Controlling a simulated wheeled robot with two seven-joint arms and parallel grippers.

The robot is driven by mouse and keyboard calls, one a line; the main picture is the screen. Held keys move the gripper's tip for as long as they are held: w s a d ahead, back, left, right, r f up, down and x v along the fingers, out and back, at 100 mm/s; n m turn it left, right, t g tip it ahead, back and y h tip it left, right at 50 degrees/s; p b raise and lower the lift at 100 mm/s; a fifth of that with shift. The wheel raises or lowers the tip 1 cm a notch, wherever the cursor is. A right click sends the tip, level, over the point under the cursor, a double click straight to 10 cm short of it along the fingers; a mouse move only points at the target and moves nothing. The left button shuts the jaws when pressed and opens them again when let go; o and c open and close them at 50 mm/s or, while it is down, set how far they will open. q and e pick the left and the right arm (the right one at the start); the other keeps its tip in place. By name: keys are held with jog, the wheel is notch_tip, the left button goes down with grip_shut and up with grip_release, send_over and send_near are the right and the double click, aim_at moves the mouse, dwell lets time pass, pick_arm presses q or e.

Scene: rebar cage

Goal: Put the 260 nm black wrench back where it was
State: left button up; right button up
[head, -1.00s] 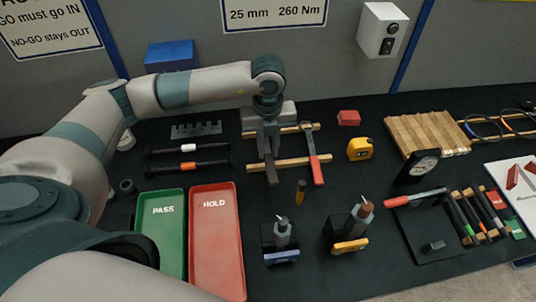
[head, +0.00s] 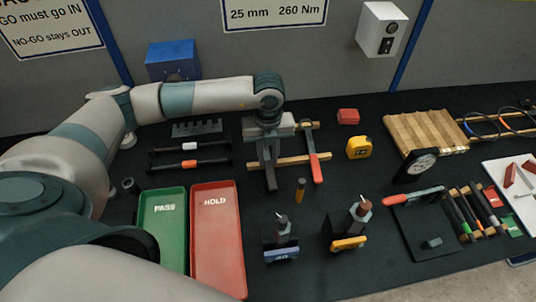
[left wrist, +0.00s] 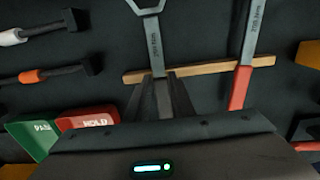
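The black wrench, marked 260 Nm (left wrist: 153,40), lies across the wooden rails, its ring end away from me in the left wrist view. Its black handle (head: 269,176) shows below my left gripper in the head view. My left gripper (left wrist: 160,88) is over the wrench, its two fingers either side of the handle and apparently apart from it. The gripper body hides part of the handle. A red-handled wrench (head: 315,166) lies just to the right on the same wooden rails (head: 290,160). My right gripper is not in view.
Green PASS tray (head: 163,245) and red HOLD tray (head: 217,245) stand at the left front. Two bar gauges (head: 190,165) lie left of the rails. A yellow tape measure (head: 359,147), red block (head: 348,117) and dial device (head: 416,166) stand to the right.

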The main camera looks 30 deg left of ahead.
aim_at(268, 160)
pick_arm(q)
jog(key=o, duration=0.3)
jog(key=shift+r, duration=0.35)
jog(key=shift+r+b, duration=0.3)
jog(key=shift+r, duration=0.1)
notch_tip(268, 160, up, 11)
jog(key=b, duration=0.4)
